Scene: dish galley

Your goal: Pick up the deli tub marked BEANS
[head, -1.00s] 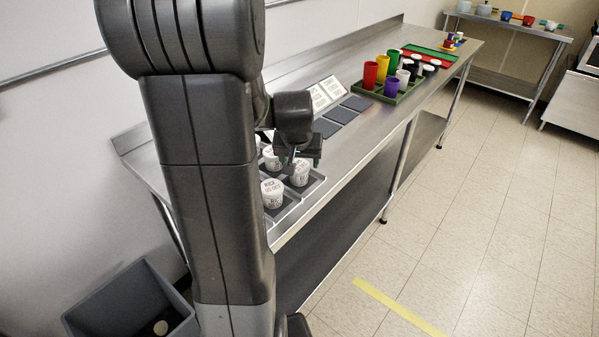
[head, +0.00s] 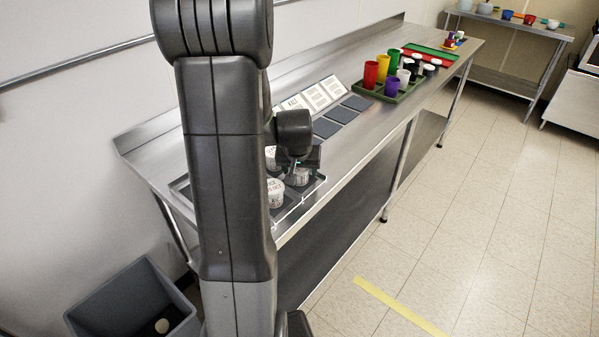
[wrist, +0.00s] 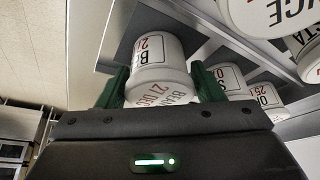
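In the wrist view a white deli tub (wrist: 156,60) stands between the two green fingers of my gripper (wrist: 160,82). Its label starts with "BE" and its lid shows a date with 21 DEC; the rest of the lettering is partly cut off. The fingers lie close along both sides of the tub; whether they press on it is not clear. In the head view my gripper (head: 297,160) is low over the tubs in the tray (head: 300,203), and its fingers are mostly hidden.
Another white tub (head: 275,192) stands close by; several more show at right in the wrist view. Dark mats (head: 343,114) and label cards (head: 316,97) lie farther along the counter, then a green crate (head: 402,97) of coloured cups. A grey bin (head: 130,300) stands on the floor.

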